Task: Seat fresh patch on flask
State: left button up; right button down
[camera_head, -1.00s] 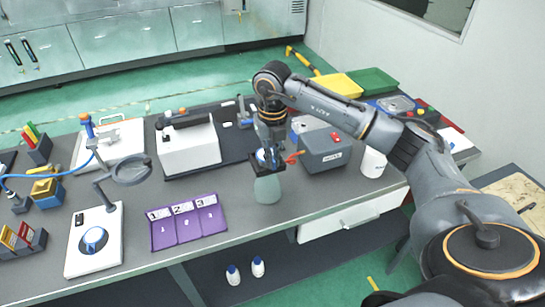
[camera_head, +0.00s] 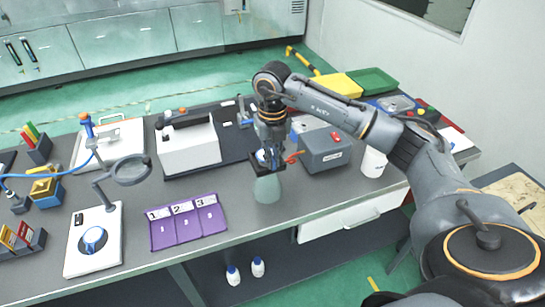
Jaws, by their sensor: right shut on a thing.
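The pale green translucent flask (camera_head: 267,189) is upright at the front of the grey bench, below my right gripper. My right gripper (camera_head: 266,165) points down and is shut at the flask's top, which its dark fingers hide. Something blue and white shows between the gripper parts. I cannot make out a patch there. A purple mat (camera_head: 187,239) with three numbered fields lies to the left of the flask. Whether small marks on its fields are patches is too small to tell. My left gripper is not in view.
A grey box (camera_head: 325,153) and a white cup (camera_head: 373,162) stand right of the gripper. A white device (camera_head: 189,147) stands behind left, a magnifier (camera_head: 131,170) and a white unit with a blue knob (camera_head: 93,240) further left. Bench between mat and flask is clear.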

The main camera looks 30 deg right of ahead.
jog(key=shift+f+b, duration=0.55)
jog(key=shift+f, duration=0.25)
jog(key=c, duration=1.4)
grip_release()
jog(key=shift+c, duration=0.2)
notch_tip(320, 180, up, 12)
